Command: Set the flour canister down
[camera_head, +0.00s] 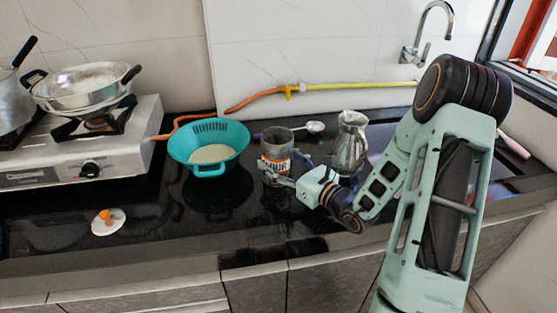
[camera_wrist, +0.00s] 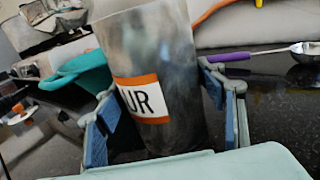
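The flour canister (camera_head: 275,149) is a grey metal cylinder with an open top and an orange-and-white label. It stands about upright near the middle of the black counter in the head view. My gripper (camera_head: 290,171) comes from the right with a finger on either side of its lower part. In the wrist view the canister (camera_wrist: 165,60) fills the space between the blue finger pads of my gripper (camera_wrist: 158,93), which appear to press on both sides. The left finger covers part of the label. I cannot tell whether its base touches the counter (camera_head: 160,235).
A teal colander (camera_head: 204,170) stands just left of the canister. A metal jug (camera_head: 351,145) and a spoon (camera_head: 314,127) are to its right and behind. A white lid with an orange knob (camera_head: 108,224) lies at left front, near the stove (camera_head: 75,165). Counter in front is clear.

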